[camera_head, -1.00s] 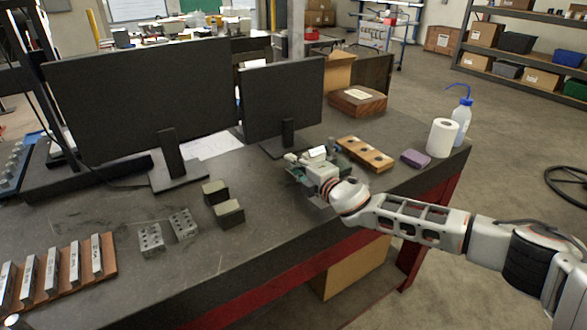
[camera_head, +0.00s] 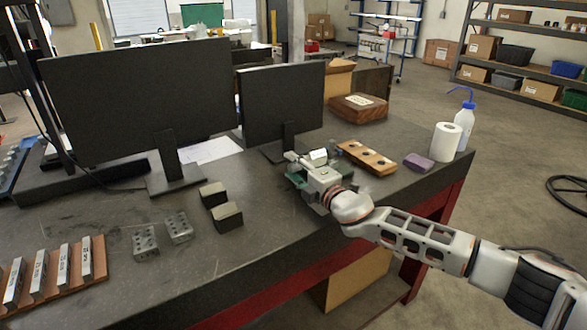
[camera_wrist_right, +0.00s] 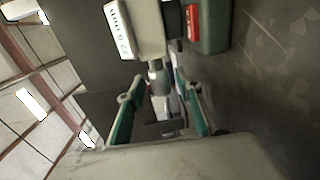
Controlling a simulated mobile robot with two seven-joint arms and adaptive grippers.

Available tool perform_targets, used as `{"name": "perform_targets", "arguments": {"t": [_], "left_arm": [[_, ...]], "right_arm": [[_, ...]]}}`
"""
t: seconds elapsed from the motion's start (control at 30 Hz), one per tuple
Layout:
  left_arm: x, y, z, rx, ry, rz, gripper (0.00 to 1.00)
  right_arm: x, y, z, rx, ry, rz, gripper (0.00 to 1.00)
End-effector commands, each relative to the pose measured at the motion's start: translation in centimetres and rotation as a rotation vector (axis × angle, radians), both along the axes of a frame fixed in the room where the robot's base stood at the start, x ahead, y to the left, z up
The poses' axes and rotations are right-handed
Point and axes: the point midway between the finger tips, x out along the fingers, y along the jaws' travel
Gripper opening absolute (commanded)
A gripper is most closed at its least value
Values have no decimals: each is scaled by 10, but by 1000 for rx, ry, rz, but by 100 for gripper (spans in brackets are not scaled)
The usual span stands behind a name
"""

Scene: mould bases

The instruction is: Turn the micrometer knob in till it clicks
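The micrometer shows in the right wrist view as a pale body with a printed label (camera_wrist_right: 122,28) and a short silver knob (camera_wrist_right: 158,77) below it. In the head view its pale labelled part (camera_head: 318,155) shows just behind my right gripper (camera_head: 303,172) near the middle of the bench. In the wrist view the two green fingers of my right gripper (camera_wrist_right: 160,88) stand on either side of the knob, apart, with visible gaps; contact cannot be made out. My left gripper is not in view.
The bench (camera_head: 265,240) has a monitor (camera_head: 282,100) behind the gripper. A wooden block with holes (camera_head: 366,157), a purple block (camera_head: 418,162), a paper roll (camera_head: 445,142) and a bottle (camera_head: 464,125) stand to the right. Dark blocks (camera_head: 227,216) lie to the left.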

Motion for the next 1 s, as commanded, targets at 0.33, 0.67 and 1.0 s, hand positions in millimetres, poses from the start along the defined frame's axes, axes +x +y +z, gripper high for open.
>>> {"name": "perform_targets", "arguments": {"t": [0.33,0.67,1.0], "left_arm": [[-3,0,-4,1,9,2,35],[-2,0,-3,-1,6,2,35],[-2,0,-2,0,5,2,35]], "right_arm": [[-7,-6,-1,0,1,0,35],[-47,-36,1,0,3,0,35],[-89,-64,5,1,2,1,35]]}}
